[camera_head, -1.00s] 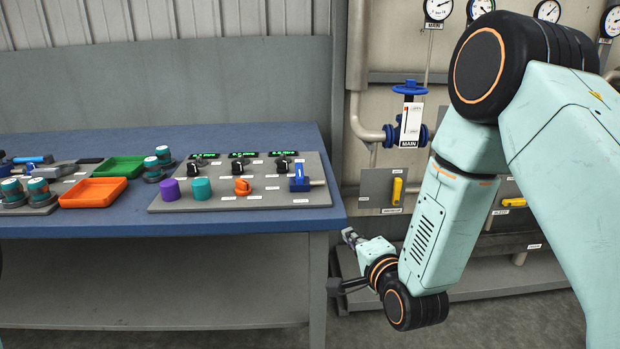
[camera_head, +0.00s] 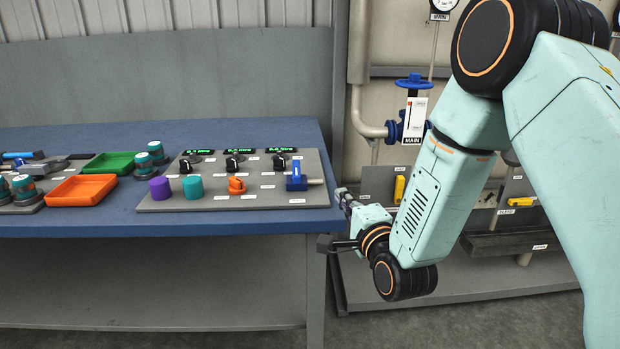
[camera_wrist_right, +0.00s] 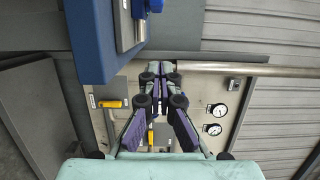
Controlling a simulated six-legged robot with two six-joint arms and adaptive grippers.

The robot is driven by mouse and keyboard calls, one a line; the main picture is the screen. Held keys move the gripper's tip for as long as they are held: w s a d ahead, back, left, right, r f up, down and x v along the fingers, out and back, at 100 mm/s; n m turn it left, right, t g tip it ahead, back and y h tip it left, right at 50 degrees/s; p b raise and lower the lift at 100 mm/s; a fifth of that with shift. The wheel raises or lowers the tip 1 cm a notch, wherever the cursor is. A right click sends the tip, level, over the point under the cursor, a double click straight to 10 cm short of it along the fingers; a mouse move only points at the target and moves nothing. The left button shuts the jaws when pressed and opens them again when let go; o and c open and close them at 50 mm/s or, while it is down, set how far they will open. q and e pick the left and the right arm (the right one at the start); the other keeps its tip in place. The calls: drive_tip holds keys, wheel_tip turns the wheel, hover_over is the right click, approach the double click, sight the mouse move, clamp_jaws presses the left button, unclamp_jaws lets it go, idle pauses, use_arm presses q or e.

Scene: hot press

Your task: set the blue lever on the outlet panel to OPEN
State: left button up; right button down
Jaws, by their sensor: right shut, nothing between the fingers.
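A blue lever (camera_head: 296,177) stands upright at the right end of the sloped grey panel (camera_head: 240,205) on the bench. A short grey rod sticks out to its right. The labels are too small to read. My right gripper (camera_head: 343,196) is shut and empty, just right of the bench's right edge and apart from the lever. In the right wrist view the shut fingertips (camera_wrist_right: 160,68) are beside the blue bench edge (camera_wrist_right: 90,45); a bit of blue at the top may be the lever. My left gripper is not in view.
The panel also has black knobs (camera_head: 232,162), an orange knob (camera_head: 236,186), and purple (camera_head: 160,188) and teal (camera_head: 193,187) caps. Orange (camera_head: 84,190) and green (camera_head: 113,164) trays lie to the left. A blue valve wheel (camera_head: 414,81) and yellow handles (camera_head: 521,202) are behind my right arm.

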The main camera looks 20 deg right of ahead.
sight(296, 173)
drive_tip(key=w+b, duration=0.1)
drive_tip(key=w, duration=0.3)
drive_tip(key=w+b, duration=0.1)
drive_tip(key=w, duration=0.4)
drive_tip(key=shift+w+d+f+b, duration=0.15)
drive_tip(key=shift+w+d+b, duration=0.1)
drive_tip(key=shift+b, duration=0.1)
drive_tip(key=a, duration=0.1)
drive_tip(key=w+a+b, duration=0.1)
drive_tip(key=a, duration=0.1)
drive_tip(key=shift+w, duration=0.1)
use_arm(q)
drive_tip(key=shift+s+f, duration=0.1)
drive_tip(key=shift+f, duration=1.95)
use_arm(e)
drive_tip(key=shift+w+a, duration=0.15)
drive_tip(key=shift+a, duration=0.3)
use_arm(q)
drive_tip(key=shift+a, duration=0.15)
